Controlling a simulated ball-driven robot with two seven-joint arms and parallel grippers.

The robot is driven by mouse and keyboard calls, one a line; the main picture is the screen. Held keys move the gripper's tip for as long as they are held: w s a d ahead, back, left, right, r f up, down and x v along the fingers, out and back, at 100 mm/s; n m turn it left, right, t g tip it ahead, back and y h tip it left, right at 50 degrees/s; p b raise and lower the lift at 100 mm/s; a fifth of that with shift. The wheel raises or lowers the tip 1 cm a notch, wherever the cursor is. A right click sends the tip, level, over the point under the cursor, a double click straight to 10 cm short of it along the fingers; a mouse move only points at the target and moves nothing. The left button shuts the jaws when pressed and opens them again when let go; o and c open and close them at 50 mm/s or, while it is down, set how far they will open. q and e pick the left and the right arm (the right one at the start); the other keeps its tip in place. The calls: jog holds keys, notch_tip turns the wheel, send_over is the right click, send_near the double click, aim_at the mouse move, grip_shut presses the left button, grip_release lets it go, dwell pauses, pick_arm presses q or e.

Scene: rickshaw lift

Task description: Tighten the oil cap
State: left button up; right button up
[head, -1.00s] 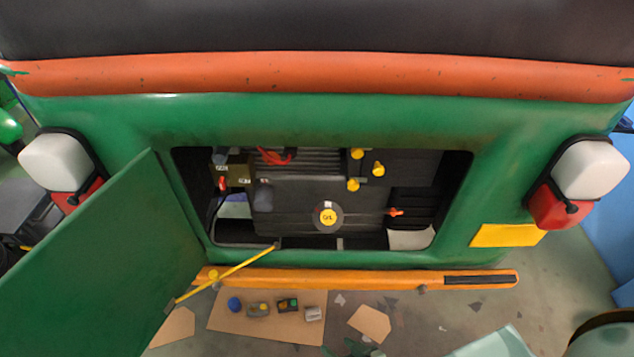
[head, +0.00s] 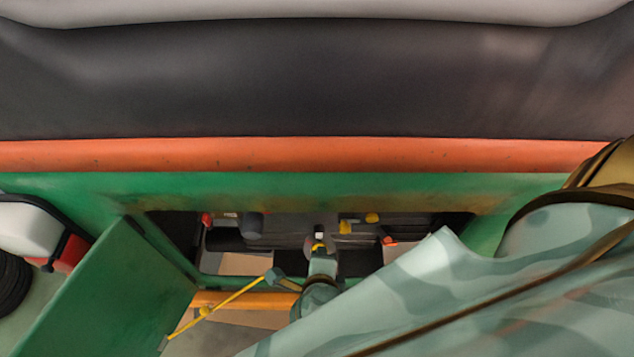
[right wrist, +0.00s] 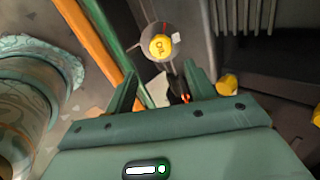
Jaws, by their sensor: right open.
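The oil cap (right wrist: 160,46), a round yellow cap with dark lettering, sits on a grey round mount on the engine. In the right wrist view it is just beyond the fingertips of my right gripper (right wrist: 158,74), in line with the gap between them. The fingers are apart, and nothing is held between them. In the head view my right gripper (head: 322,264) reaches into the engine bay from the lower right and largely hides the cap area. I cannot tell there whether it touches the cap. My left gripper is not in view.
The green hatch (head: 120,290) hangs open at the left, with a yellow rod (head: 225,305) beside it. Yellow knobs (right wrist: 228,84) and an orange-red handle (head: 389,241) lie near the cap. The orange bumper (head: 235,299) runs below the opening.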

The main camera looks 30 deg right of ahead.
pick_arm(q)
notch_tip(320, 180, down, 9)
jog(key=b, duration=0.9)
pick_arm(e)
jog(key=x, duration=1)
jog(key=shift+s+a+f, duration=0.1)
jog(key=shift+s, duration=0.05)
jog(key=n, duration=0.1)
jog(key=n+p, duration=0.1)
jog(key=n, duration=0.1)
jog(key=r+n+p, duration=0.1)
jog(key=n, duration=0.1)
jog(key=shift+w+d, duration=0.25)
jog(key=shift+w, duration=0.05)
jog(key=n+p, duration=0.6)
jog(key=p, duration=0.1)
jog(key=shift+s+a, duration=0.1)
jog(key=shift+s, duration=0.05)
jog(key=shift+f+n+p, duration=0.3)
jog(key=shift+n+p, duration=0.5)
jog(key=shift+n, duration=0.4)
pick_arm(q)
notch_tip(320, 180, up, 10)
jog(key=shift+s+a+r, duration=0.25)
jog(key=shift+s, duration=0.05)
pick_arm(e)
jog(key=shift+c, duration=0.3)
jog(key=shift+f, duration=0.1)
jog(key=c, duration=0.7)
